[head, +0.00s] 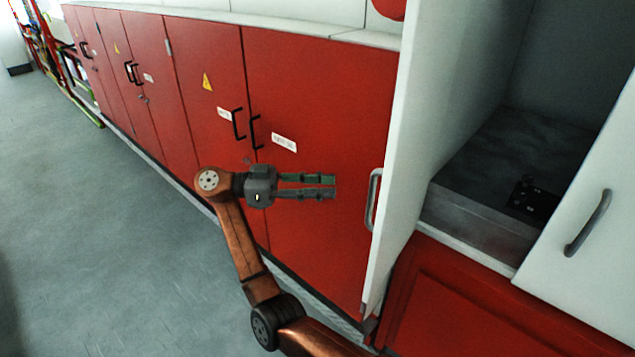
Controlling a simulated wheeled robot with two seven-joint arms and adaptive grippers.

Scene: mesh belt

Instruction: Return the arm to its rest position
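My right gripper (335,187) is at the centre of the head view, at the end of my orange-brown arm (240,240), which comes up from the bottom. Its two dark fingers point right, toward the edge of an open white door (430,120). A narrow gap shows between the fingers, with nothing in it. The gripper appears in front of the red cabinet doors and apart from the white door's handle (373,200). My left gripper is not in view.
The white door stands open beside a grey compartment (480,205) with a dark panel inside. Another white door (590,230) with a grey handle is at right. Red cabinets (205,130) with black handles line the wall. Grey floor (110,240) at left is clear.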

